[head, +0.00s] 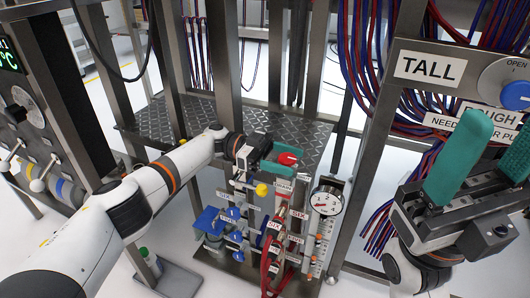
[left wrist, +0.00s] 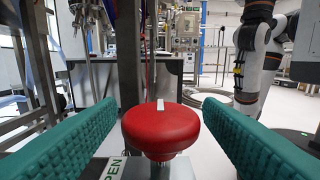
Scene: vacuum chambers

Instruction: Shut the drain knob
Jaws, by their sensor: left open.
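A round red knob (head: 288,158) with a white mark on top sits on the small valve panel in the middle of the head view. It fills the centre of the left wrist view (left wrist: 161,128), with a partly hidden label ending in "PEN" below it. I take it as the drain knob. My left gripper (head: 284,166) is open around it. In the left wrist view its two teal fingers (left wrist: 162,135) stand on either side of the knob, with gaps between. My right gripper (head: 488,158) is raised at the right, its teal fingers apart and empty.
A pressure gauge (head: 326,201), a yellow knob (head: 262,190), blue valve handles (head: 208,220) and red hoses (head: 270,250) crowd the panel below. A blue knob (head: 517,95) beside a "TALL" sign (head: 430,69) is close to my right gripper. Metal posts stand behind.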

